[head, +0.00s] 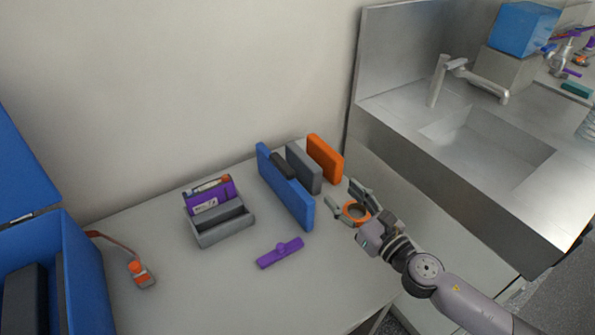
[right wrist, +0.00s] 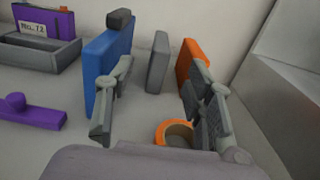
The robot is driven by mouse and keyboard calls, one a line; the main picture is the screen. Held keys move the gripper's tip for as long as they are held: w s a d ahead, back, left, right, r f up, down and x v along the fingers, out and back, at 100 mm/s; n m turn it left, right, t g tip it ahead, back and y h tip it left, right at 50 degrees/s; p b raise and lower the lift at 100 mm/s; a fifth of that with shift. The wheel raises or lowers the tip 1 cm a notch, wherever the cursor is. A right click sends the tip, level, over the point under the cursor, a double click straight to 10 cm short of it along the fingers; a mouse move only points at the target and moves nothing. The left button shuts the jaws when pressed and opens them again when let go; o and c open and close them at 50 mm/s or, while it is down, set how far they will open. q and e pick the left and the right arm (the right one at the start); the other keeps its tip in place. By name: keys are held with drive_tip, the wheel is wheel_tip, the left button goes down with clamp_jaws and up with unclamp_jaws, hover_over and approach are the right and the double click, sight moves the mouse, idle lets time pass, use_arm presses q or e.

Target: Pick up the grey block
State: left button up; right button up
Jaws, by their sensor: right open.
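The grey block (head: 303,168) stands upright on the table between a blue panel and an orange block. In the right wrist view the grey block (right wrist: 158,63) shows ahead, between the two fingers and beyond their tips. My right gripper (head: 347,197) is open and empty, over the table in front of the grey block and apart from it. Its fingers also show in the right wrist view (right wrist: 163,78), spread apart. My left gripper is in neither view.
The blue panel (head: 287,190), with a dark piece at its top, and the orange block (head: 325,158) flank the grey block. An orange ring (head: 356,211) lies below my right gripper. A purple part (head: 279,252) and grey holder (head: 222,233) are left; a sink (head: 487,148) is right.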

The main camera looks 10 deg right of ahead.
drive_tip(key=p, duration=0.2)
approach(303, 155)
drive_tip(key=x, duration=0.4)
drive_tip(key=shift+a, duration=0.35)
drive_tip(key=shift+d+x, duration=0.15)
drive_tip(key=shift+x, duration=1.3)
drive_tip(key=shift+d+x, duration=0.1)
drive_tip(key=shift+x, duration=1.4)
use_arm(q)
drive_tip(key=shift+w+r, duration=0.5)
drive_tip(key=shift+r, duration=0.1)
use_arm(e)
drive_tip(key=shift+f, duration=0.15)
drive_tip(key=shift+d, duration=0.1)
drive_tip(key=shift+c, duration=0.5)
drive_tip(key=c, duration=0.8)
